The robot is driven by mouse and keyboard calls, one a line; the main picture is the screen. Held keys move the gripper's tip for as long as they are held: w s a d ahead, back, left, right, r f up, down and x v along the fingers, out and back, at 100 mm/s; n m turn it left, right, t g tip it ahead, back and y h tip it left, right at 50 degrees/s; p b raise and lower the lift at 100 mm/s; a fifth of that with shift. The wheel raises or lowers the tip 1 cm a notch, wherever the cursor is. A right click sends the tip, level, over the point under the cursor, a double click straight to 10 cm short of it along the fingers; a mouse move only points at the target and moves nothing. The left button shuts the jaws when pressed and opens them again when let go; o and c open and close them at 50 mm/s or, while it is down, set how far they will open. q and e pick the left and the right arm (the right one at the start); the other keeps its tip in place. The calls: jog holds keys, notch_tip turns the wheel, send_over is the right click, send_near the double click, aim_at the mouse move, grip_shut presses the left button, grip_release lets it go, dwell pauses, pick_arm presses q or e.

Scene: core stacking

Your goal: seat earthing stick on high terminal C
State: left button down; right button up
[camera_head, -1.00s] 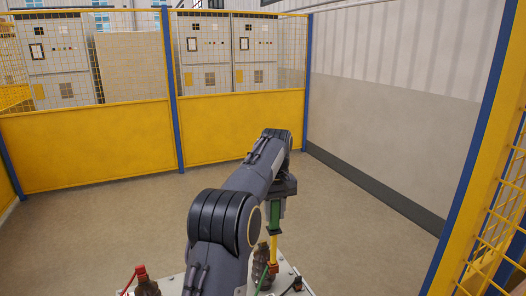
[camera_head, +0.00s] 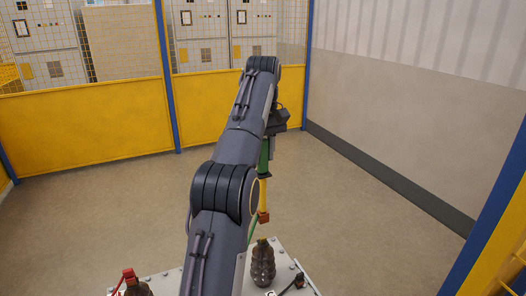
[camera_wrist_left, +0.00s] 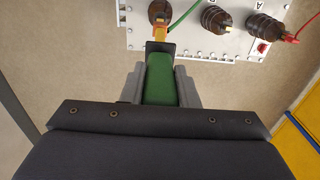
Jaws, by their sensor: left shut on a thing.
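My left gripper (camera_head: 267,146) is shut on the green handle of the earthing stick (camera_wrist_left: 160,82). In the head view, the stick's yellow rod (camera_head: 263,192) hangs roughly upright, with an orange clamp head (camera_head: 263,217) at its lower end. In the left wrist view, the stick's head overlaps the leftmost insulator (camera_wrist_left: 157,11); contact cannot be told there. A green cable runs from the stick's head. My right gripper is not in view.
Insulators B (camera_wrist_left: 213,17) and A (camera_wrist_left: 262,27) stand in a row on the light grey plate (camera_wrist_left: 200,44). A red clamp (camera_head: 128,275) with a red cable is on another insulator. A yellow fence (camera_head: 80,135) stands behind; the floor around is clear.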

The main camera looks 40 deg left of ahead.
aim_at(264, 173)
pick_arm(q)
jog(key=shift+a+f, duration=0.2)
jog(key=shift+f, duration=0.7)
jog(key=shift+d+f, duration=0.15)
jog(key=shift+f, duration=1.75)
jog(key=shift+w, duration=0.1)
jog(key=shift+d, duration=0.15)
jog(key=shift+f+b, duration=0.85)
jog(key=shift+f, duration=0.85)
jog(key=c, duration=1)
grip_release()
jog(key=shift+c, duration=0.2)
